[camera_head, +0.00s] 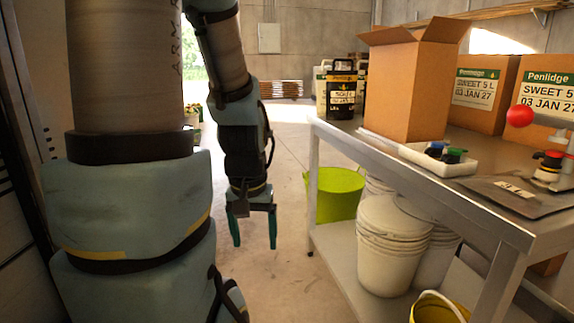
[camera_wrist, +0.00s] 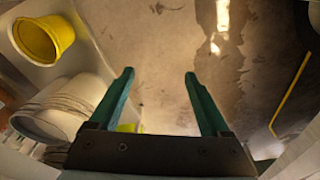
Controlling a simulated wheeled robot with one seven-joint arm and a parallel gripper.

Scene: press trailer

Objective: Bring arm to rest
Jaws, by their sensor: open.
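My gripper (camera_head: 253,226) hangs pointing down in the head view, left of the metal table (camera_head: 325,128) and apart from it. Its two green fingers are spread with nothing between them. In the wrist view my gripper (camera_wrist: 159,75) is also open and empty, above the bare concrete floor (camera_wrist: 150,45). My arm comes down from the upper part of the head view and bends at the elbow beside my column.
The table carries an open cardboard box (camera_head: 405,90), a white tray (camera_head: 440,165) and labelled boxes (camera_head: 545,90). Below are a lime bucket (camera_head: 335,195), white buckets (camera_head: 385,245) and a yellow bucket (camera_head: 435,308). Floor left of the table is clear.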

